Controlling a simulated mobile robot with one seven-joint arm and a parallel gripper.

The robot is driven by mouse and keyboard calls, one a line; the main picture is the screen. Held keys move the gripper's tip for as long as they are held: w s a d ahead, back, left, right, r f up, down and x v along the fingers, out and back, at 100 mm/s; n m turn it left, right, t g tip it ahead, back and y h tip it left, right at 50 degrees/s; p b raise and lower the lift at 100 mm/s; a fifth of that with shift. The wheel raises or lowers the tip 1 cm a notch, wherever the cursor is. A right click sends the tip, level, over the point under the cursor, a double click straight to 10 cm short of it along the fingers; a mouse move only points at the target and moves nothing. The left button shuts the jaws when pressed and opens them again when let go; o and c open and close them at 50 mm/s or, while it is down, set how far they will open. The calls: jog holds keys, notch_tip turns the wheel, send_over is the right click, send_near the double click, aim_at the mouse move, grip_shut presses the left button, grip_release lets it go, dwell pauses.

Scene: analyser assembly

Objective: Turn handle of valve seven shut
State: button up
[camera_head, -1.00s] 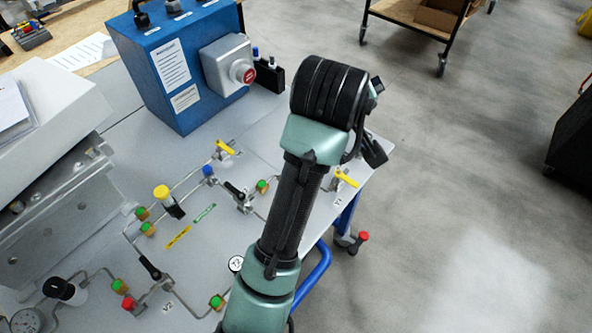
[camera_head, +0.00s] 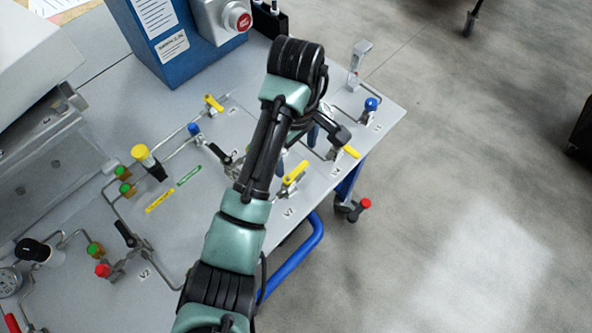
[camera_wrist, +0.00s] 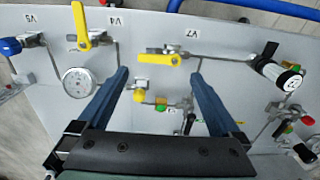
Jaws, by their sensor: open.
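The valve marked V7 has a yellow lever handle (camera_wrist: 158,59) in the wrist view. The handle lies crosswise in the picture, roughly in line with the pipe at its right. The V7 label (camera_wrist: 190,32) is just above it. My gripper (camera_wrist: 160,75) is open, its two dark blue fingers apart and empty. In the picture the handle lies beyond the fingertips, across the gap between them; I see no contact. In the head view the yellow V7 handle (camera_head: 295,172) stands near the panel's front edge, right of my forearm. My fingers are mostly hidden there.
Valve V4's yellow handle (camera_wrist: 84,27) and a round gauge (camera_wrist: 78,82) are left of my gripper. A black-and-white cylinder (camera_wrist: 279,75) is at the right. Open floor (camera_head: 470,180) lies to the right.

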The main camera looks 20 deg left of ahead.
aim_at(296, 172)
notch_tip(296, 172, down, 6)
jog(key=shift+b, duration=0.4)
jog(key=c, duration=1)
jog(key=shift+c, duration=0.2)
